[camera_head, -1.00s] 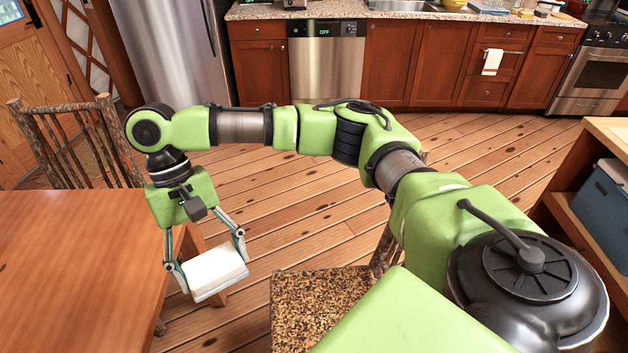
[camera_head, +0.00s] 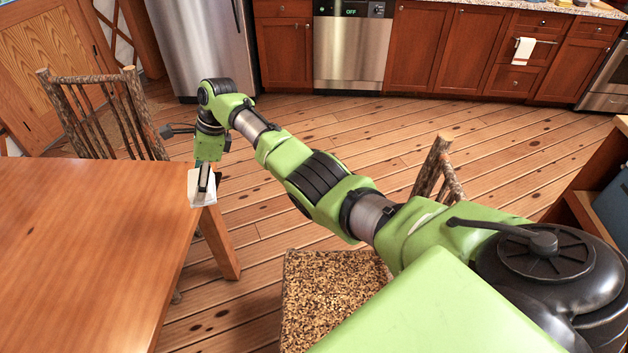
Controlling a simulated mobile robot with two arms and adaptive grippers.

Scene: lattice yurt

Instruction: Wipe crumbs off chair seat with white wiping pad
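My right arm comes in from the right, and its gripper (camera_head: 204,184) is at the near wooden table's far right corner. It is seen nearly edge-on, shut on the white wiping pad (camera_head: 199,200). The pad overlaps the table corner in the picture; I cannot tell whether it touches the table. The chair seat (camera_head: 325,300) is at the bottom centre, brown and speckled, partly hidden by my arm. Loose crumbs cannot be told from its speckled surface. The pad is well to the left of and beyond the seat. My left gripper is not in view.
The wooden table (camera_head: 90,245) fills the lower left. A second rustic chair (camera_head: 100,115) stands behind it. The chair's branch-like back (camera_head: 438,170) rises beside my arm. Open plank floor (camera_head: 330,130) extends to the kitchen cabinets. A wooden shelf unit (camera_head: 590,180) is at the right.

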